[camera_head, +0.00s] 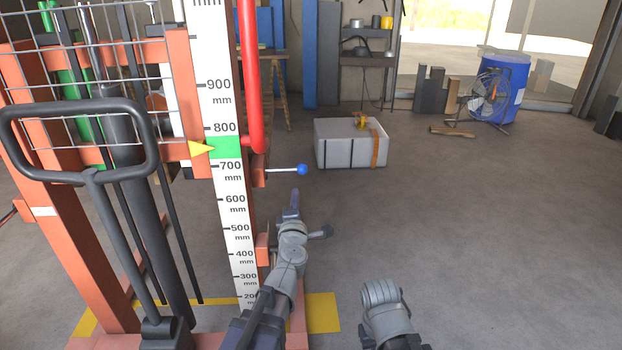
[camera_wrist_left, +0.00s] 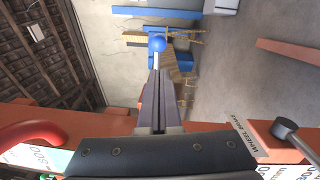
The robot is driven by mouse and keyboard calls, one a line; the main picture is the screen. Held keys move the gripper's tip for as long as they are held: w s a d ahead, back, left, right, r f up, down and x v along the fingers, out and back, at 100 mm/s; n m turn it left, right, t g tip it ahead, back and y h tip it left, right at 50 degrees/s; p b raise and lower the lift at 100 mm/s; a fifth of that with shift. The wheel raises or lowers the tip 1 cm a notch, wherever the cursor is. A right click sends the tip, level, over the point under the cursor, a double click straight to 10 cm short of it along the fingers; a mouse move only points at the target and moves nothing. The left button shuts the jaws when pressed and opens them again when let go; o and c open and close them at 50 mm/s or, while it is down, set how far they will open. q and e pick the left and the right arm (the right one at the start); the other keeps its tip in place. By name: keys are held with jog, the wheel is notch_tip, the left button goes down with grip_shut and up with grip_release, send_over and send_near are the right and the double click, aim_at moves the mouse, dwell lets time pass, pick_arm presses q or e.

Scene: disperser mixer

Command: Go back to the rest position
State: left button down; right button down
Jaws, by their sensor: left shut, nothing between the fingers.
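My left gripper (camera_head: 295,196) is in front of the machine, just right of its scale. Its dark fingers are together and empty, and they also show in the left wrist view (camera_wrist_left: 158,105). The lever with a blue ball (camera_head: 302,169) sticks out to the right from the machine, above my fingertips in the head view. In the left wrist view the blue ball (camera_wrist_left: 157,44) shows just beyond the fingertips; I cannot tell the exact gap.
The orange machine frame (camera_head: 88,260) with its scale (camera_head: 237,215), red bar (camera_head: 250,80) and black handle (camera_head: 80,105) fills the left. A yellow pointer (camera_head: 201,149) meets the scale's green band.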

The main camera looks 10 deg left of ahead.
pick_arm(q)
jog(key=s+d+f+m+g+h, duration=0.4)
jog(key=d+f+m+g+h, duration=0.2)
jog(key=d+f+m+h, duration=0.75)
jog(key=s+a+f+m+g+y, duration=0.4)
jog(key=s+a+f+g+y, duration=0.15)
jog(key=s, duration=0.35)
jog(key=s+a+f+m+g+y, duration=0.4)
jog(key=s+a+m+g, duration=0.15)
jog(key=s, duration=0.25)
jog(key=s+d+m+g+y, duration=0.1)
jog(key=s+d+m, duration=0.15)
jog(key=d, duration=0.25)
jog(key=s+d+m+y, duration=0.1)
jog(key=s+d, duration=0.3)
jog(key=d, duration=0.2)
notch_tip(320, 180, up, 30)
jog(key=p, duration=3)
jog(key=shift+w+h, duration=0.15)
jog(key=shift+h, duration=0.15)
